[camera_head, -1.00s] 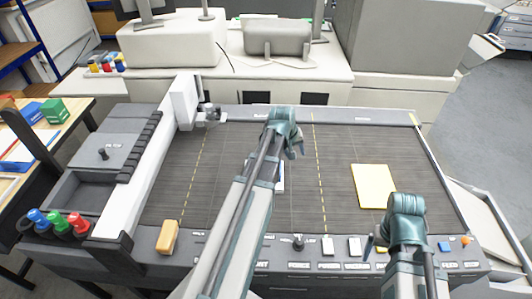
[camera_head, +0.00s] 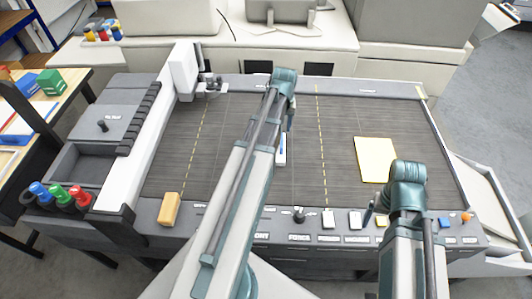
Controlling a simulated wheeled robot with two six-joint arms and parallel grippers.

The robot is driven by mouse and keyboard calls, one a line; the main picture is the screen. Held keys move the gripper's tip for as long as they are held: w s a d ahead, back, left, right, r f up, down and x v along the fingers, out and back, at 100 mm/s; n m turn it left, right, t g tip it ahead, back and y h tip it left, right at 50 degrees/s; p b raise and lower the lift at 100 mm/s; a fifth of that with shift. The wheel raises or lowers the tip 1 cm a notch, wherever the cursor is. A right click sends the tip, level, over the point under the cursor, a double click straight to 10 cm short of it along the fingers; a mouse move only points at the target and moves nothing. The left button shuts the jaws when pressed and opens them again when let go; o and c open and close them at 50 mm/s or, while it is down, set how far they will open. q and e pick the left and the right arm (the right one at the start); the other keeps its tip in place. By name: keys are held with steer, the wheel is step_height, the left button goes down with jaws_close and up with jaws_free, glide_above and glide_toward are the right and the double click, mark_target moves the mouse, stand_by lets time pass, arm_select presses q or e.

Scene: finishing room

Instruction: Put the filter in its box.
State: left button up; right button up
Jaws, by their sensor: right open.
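I cannot pick out the filter or its box for sure. A small white and blue item (camera_head: 282,150) lies on the dark machine bed (camera_head: 225,140), partly hidden by my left arm. My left gripper (camera_head: 290,119) is above the bed near that item, seen edge-on, so its jaws do not show clearly. My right gripper (camera_head: 369,216) is open at the bed's front edge, above the row of buttons, left of its wrist and mostly hidden by it.
A yellow sheet (camera_head: 375,160) lies on the bed at right. An orange block (camera_head: 169,209) stands at the front left. A white gantry (camera_head: 150,135) crosses the bed's left side. A workbench at far left holds a green box (camera_head: 51,82). The floor at right is clear.

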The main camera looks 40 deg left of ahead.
mark_target(282, 141)
arm_select(q)
steer(key=f+b, duration=0.3)
steer(key=f, duration=0.1)
steer(key=shift+w+a+f, duration=0.1)
steer(key=shift+w+a, duration=0.05)
steer(key=shift+w, duration=0.1)
steer(key=f+b, duration=0.5)
steer(key=shift+w+f, duration=0.15)
steer(key=shift+w, duration=0.1)
arm_select(e)
step_height(282, 141, down, 10)
steer(key=shift+r, duration=0.35)
arm_select(q)
jaws_close()
stand_by(0.4)
